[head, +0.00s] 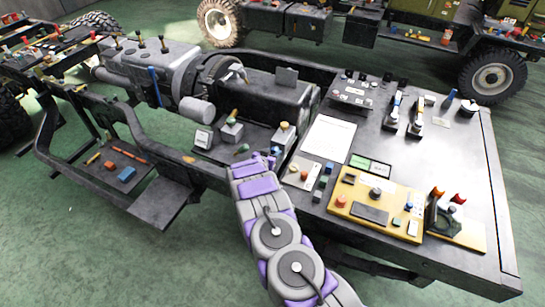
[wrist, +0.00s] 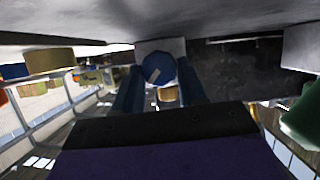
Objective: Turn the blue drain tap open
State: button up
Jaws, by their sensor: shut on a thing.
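The blue drain tap (wrist: 157,68) shows in the wrist view as a round blue knob with a small pale mark on its face. It sits in front of a light grey block. My gripper (wrist: 161,84) has its two dark blue fingers on either side of the knob and is shut on it. In the head view my purple and grey arm reaches up to the near edge of the chassis, with the gripper end (head: 270,163) beside the frame rail. The tap itself is hidden there, and its turned angle is hard to tell.
In the head view a panel table (head: 463,165) with a yellow control board (head: 340,211) stands right of my arm. Green floor is clear at front left.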

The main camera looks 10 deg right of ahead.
jog(key=shift+w+a+f+n+g+h+b, duration=0.1)
jog(key=shift+a+n+g+h+b, duration=0.1)
jog(key=shift+n+h+b, duration=0.3)
jog(key=shift+w+a+f+n+g+h+b, duration=0.1)
jog(key=shift+n+g+h+b, duration=0.15)
jog(key=shift+n+b, duration=0.4)
jog(key=shift+w+a+r+n+h+b, duration=0.1)
jog(key=shift+n+h+b, duration=0.5)
jog(key=shift+n, duration=0.25)
jog(key=shift+w+a+r+n+h+b, duration=0.1)
jog(key=shift+n+h+b, duration=0.35)
jog(key=shift+n+b, duration=0.3)
jog(key=shift+n+g, duration=0.25)
jog(key=o, duration=0.6)
jog(key=shift+o, duration=0.9)
jog(key=shift+a+f, duration=0.1)
jog(key=p+v, duration=0.4)
jog(key=v, duration=1.3)
jog(key=shift+a, duration=0.3)
